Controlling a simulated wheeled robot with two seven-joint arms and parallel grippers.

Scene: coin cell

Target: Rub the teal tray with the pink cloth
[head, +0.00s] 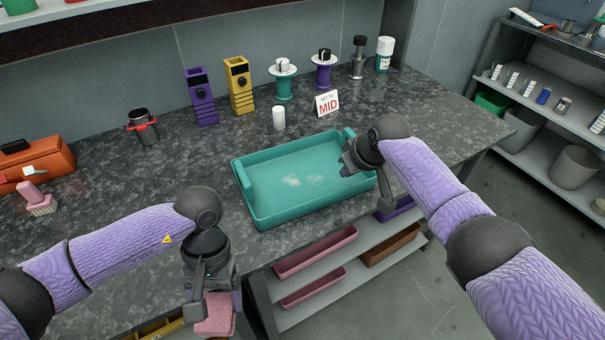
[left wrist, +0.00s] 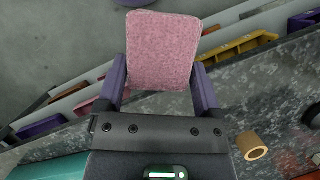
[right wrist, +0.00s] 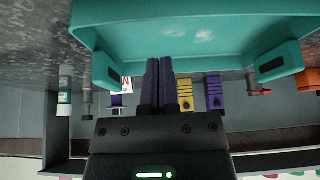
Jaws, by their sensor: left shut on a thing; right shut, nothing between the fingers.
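The teal tray (head: 262,213) lies on the dark stone counter, with pale smudges (head: 292,181) on its floor. My left gripper (head: 213,300) is shut on the pink cloth (head: 215,318), in front of the counter's front edge and to the left of the tray. In the left wrist view the cloth (left wrist: 163,50) sits as a thick pad between the two fingers. My right gripper (head: 345,165) is shut and empty at the right end of the tray. In the right wrist view its closed fingers (right wrist: 158,75) are by the tray wall (right wrist: 190,60); contact is unclear.
Behind the tray stand a white cylinder (head: 278,118), a sign reading MID (head: 327,104), spools and purple and yellow holders (head: 239,85). A pink brush (head: 37,200) and an orange toolbox (head: 38,165) are at left. Bins on shelves (head: 315,252) sit below the counter.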

